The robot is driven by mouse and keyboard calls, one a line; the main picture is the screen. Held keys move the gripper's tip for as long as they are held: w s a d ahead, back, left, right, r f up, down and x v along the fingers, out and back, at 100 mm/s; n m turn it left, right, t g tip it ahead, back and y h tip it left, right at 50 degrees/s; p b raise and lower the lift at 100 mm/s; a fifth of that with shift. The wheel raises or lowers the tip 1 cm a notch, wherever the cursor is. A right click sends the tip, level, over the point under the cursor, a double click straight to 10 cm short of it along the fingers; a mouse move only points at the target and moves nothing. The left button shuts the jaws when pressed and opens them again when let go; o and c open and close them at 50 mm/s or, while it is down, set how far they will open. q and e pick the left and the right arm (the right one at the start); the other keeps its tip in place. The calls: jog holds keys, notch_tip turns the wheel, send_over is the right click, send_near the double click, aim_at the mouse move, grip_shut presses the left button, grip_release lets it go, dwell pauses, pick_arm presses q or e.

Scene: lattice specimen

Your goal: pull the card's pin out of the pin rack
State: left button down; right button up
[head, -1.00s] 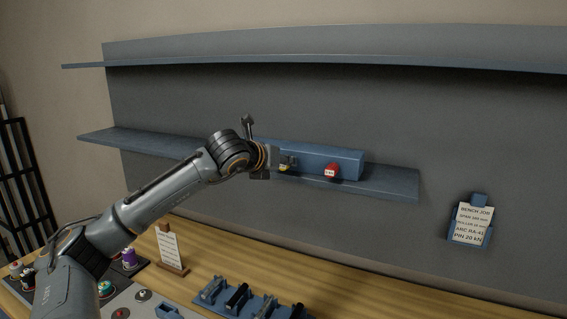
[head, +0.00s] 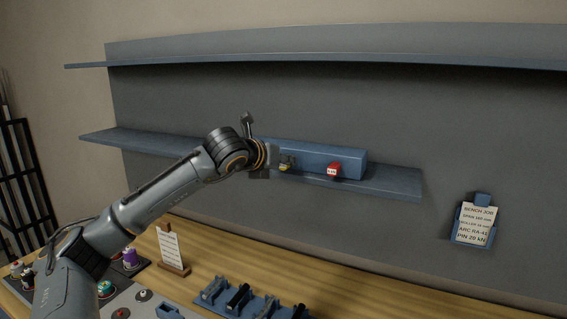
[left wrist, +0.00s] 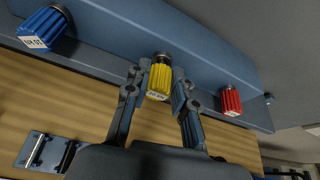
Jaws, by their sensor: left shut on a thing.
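The pin rack (head: 318,157) is a long blue block on the lower wall shelf. It also fills the upper part of the left wrist view (left wrist: 200,55). My left gripper (left wrist: 160,84) is shut on a yellow ribbed pin (left wrist: 159,77), one finger on each side of its head. The pin's shank end meets the rack's face. In the head view the gripper (head: 284,163) partly hides the yellow pin. A blue pin (left wrist: 46,28) and a red pin (left wrist: 230,101) sit in the rack on either side. The card (head: 475,223) on the wall reads PIN 20 kN. My right gripper is out of view.
The lower shelf (head: 395,183) runs under the rack, with an upper shelf (head: 330,59) above. Below, the wooden bench (head: 210,262) carries a small sign (head: 171,247), a blue holder with dark parts (head: 250,303) and several coloured pots at left.

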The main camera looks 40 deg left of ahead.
pick_arm(q)
jog(key=s+b, duration=0.2)
jog(key=s+d+b, duration=0.1)
jog(key=s+b, duration=0.1)
jog(key=shift+s+d+f+b, duration=0.15)
jog(key=shift+b, duration=0.2)
jog(key=s+b, duration=0.1)
jog(key=s+d+b, duration=0.1)
jog(key=shift+s, duration=0.4)
